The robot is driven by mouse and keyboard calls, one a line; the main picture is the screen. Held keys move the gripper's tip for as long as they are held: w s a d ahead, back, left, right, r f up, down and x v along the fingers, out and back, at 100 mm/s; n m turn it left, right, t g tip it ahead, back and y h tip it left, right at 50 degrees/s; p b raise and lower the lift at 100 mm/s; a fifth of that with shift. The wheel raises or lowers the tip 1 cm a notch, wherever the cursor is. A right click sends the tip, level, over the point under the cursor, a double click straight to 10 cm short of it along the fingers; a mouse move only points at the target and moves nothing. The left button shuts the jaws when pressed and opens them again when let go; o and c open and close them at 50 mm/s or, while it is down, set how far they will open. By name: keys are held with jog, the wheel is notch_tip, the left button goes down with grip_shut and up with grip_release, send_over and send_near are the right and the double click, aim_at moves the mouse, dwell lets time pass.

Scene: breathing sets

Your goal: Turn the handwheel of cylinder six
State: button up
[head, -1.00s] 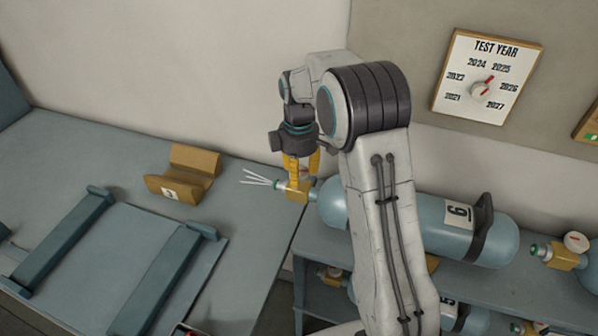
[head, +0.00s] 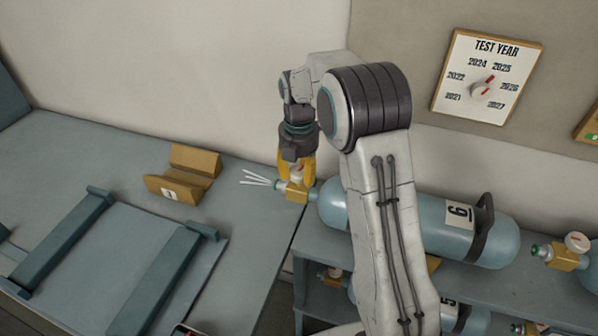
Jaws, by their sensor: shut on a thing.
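Cylinder six (head: 430,224) is a pale blue tank with a "6" label (head: 459,214), lying on its side on the shelf. My arm hides part of its left half. Its brass valve (head: 297,193) points left, over the edge of the bench. White streaks fan out from the valve's green-ringed outlet. The handwheel (head: 297,171) on top of the valve is pale with a red mark and is partly hidden by the fingers. My gripper (head: 297,172), with yellow fingers, points down and is shut on the handwheel.
A brown V-shaped block (head: 183,175) stands on the bench (head: 90,160) left of the valve. Blue rails (head: 165,275) lie nearer. Another cylinder's valve (head: 560,255) is at right. More cylinders lie on the lower shelf. A "TEST YEAR" dial board (head: 487,80) hangs on the wall.

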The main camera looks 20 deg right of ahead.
aim_at(299, 171)
jog(key=n, duration=0.5)
jog(key=shift+s+f+n, duration=0.1)
jog(key=shift+f+n, duration=0.05)
jog(key=shift+n, duration=0.15)
jog(key=n, duration=0.5)
jog(key=shift+n, duration=0.6)
jog(key=o, duration=1.2)
notch_tip(299, 171, up, 12)
